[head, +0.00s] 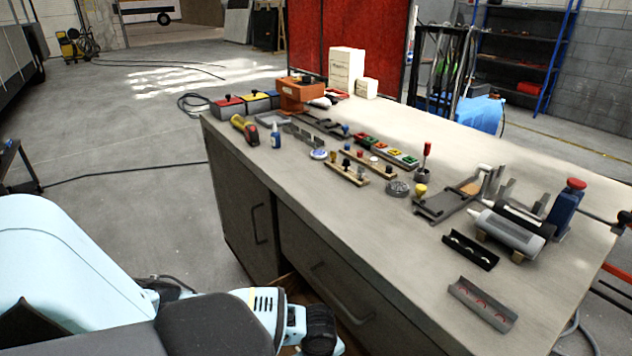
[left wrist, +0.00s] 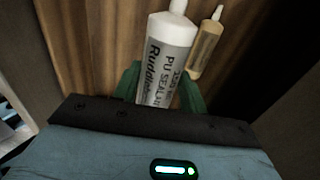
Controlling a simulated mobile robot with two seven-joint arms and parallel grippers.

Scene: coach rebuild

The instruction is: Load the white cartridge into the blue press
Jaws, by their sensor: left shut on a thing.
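In the head view my left wrist is low at the bottom, beside the bench front; the fingers and the cartridge are hidden there. A blue upright device with a red top (head: 566,206), which looks like the blue press, stands at the right of the bench. My right gripper is not in view.
A tan cartridge (left wrist: 206,45) lies beside the white one on a brown wooden surface with dark walls. The bench (head: 400,265) carries a grey cylinder on a cradle (head: 508,231), black trays (head: 470,250), and several small tools. Its front left top is clear.

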